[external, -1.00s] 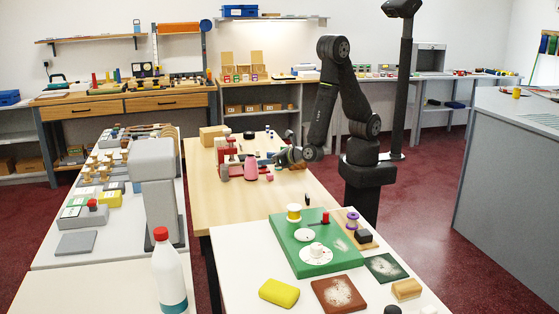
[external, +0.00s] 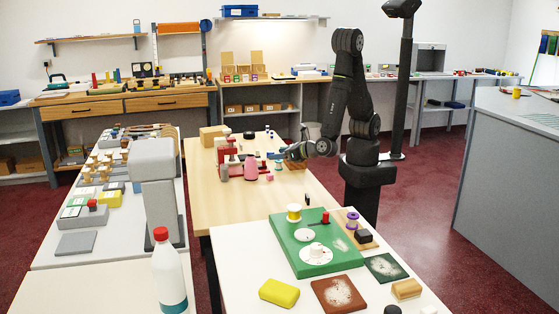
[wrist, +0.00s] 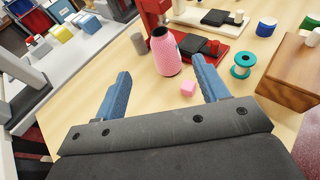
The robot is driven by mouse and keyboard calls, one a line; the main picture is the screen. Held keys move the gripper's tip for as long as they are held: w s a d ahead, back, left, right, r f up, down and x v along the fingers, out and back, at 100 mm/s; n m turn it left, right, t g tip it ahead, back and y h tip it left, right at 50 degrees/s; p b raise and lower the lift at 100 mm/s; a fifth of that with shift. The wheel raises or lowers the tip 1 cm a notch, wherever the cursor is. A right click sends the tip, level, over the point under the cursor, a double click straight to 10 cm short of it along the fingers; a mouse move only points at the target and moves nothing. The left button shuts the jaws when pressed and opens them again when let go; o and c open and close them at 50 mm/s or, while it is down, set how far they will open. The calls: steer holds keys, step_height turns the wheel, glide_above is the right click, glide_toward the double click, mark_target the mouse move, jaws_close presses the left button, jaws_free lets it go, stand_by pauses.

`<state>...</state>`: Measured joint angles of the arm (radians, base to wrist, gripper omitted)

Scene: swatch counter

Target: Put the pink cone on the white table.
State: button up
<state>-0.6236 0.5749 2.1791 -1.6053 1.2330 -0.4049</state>
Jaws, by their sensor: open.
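The pink cone (external: 251,168) stands on the wooden-topped table, beside a red stand. In the wrist view the cone (wrist: 166,54) is upright, ahead of the gap between my fingertips and apart from both fingers. My gripper (external: 279,155) is open and empty, to the right of the cone in the external view. Its two blue fingers (wrist: 160,68) are spread wide in the wrist view. A white table (external: 231,268) stands in the foreground of the external view, with a green board on it.
A small pink cube (wrist: 188,88) lies between my fingers' lines. A teal spool (wrist: 242,64), a grey cylinder (wrist: 138,42), the red stand (wrist: 155,12) and a wooden block (wrist: 290,72) surround the cone. The white table holds a green board (external: 292,249) and a yellow block (external: 279,292).

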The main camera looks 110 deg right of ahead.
mark_target(248, 159)
steer(key=x, duration=1.1)
steer(key=shift+w+d+f, duration=0.15)
steer(key=shift+d+f, duration=0.1)
steer(key=shift+f+x, duration=0.1)
steer(key=shift+x, duration=1.25)
steer(key=shift+f+x, duration=0.15)
steer(key=shift+x, duration=1.2)
steer(key=shift+c, duration=0.2)
steer(key=c, duration=1.2)
steer(key=shift+r, duration=0.1)
